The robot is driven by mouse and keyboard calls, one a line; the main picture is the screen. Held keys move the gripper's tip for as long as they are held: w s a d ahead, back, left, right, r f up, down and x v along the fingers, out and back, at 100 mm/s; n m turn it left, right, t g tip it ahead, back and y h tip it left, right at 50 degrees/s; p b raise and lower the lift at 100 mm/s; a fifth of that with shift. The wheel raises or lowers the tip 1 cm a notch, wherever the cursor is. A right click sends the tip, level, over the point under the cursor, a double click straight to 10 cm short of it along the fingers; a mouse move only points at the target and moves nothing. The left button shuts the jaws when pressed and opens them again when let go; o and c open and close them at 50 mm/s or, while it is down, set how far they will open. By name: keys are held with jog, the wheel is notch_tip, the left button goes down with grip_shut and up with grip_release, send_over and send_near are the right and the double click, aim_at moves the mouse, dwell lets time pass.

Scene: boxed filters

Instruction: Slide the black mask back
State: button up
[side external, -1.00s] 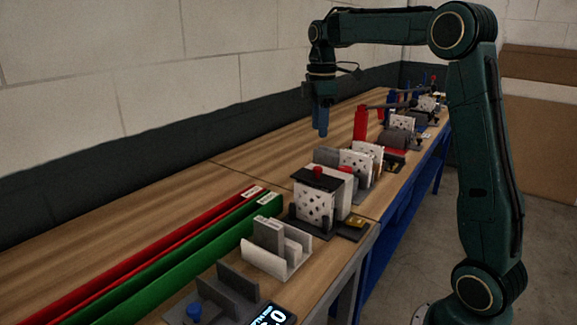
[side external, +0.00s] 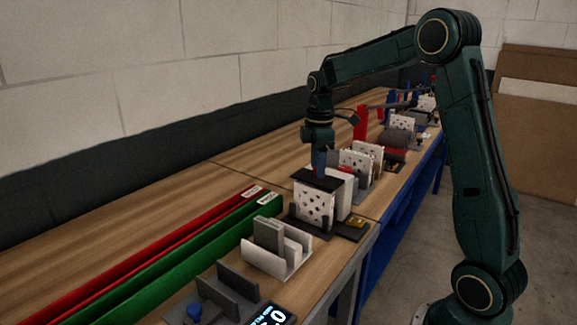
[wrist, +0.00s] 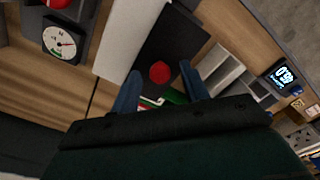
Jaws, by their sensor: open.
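The black mask (side external: 312,182) is a flat dark plate lying on top of a white block with a dotted face (side external: 314,205). In the wrist view the mask (wrist: 178,42) carries a round red knob (wrist: 160,71). My gripper (side external: 319,172) points down just over the mask in the side view, and its fingers hide the knob there. In the wrist view my gripper (wrist: 160,86) is open, with one blue finger to each side of the knob and gaps between. I cannot tell how far down the fingertips reach beside the knob.
A grey slotted holder (side external: 270,246) stands in front of the block. Red (side external: 150,250) and green (side external: 190,245) channels lie to the left. More dotted plates (side external: 357,162) and a red post (side external: 360,123) stand behind. A round dial (wrist: 61,44) shows in the wrist view.

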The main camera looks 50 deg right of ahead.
grip_shut()
jog(key=shift+d, duration=3.35)
jog(key=shift+c, duration=0.4)
grip_release()
jog(key=shift+d, duration=0.1)
jog(key=shift+o, duration=0.4)
jog(key=shift+r, duration=0.1)
notch_tip(320, 180, up, 14)
jog(key=shift+f, duration=0.2)
